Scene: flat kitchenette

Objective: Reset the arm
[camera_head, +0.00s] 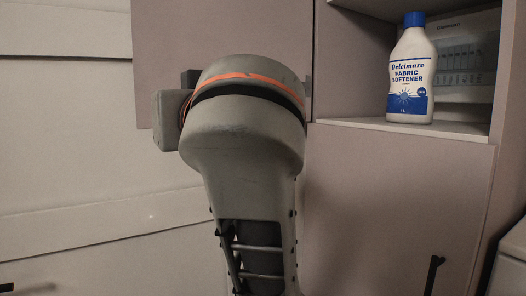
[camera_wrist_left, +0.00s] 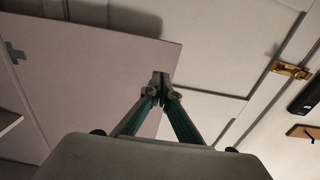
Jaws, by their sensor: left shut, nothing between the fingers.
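My arm, a grey link with an orange stripe, stands upright in the middle of the head view and hides what is behind it; no fingers show there. In the left wrist view my left gripper (camera_wrist_left: 162,82) is shut, with its green-sided fingers meeting at the tips and nothing between them. The fingertips appear by the edge of a mauve panel (camera_wrist_left: 85,85); I cannot tell whether they touch it. My right gripper is in neither view.
A white fabric softener bottle (camera_head: 410,75) with a blue cap stands upright on an open cabinet shelf (camera_head: 350,124) at the right. A mauve door panel (camera_head: 160,50) is behind my arm. A dark handle (camera_head: 433,272) sits on the lower cabinet front.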

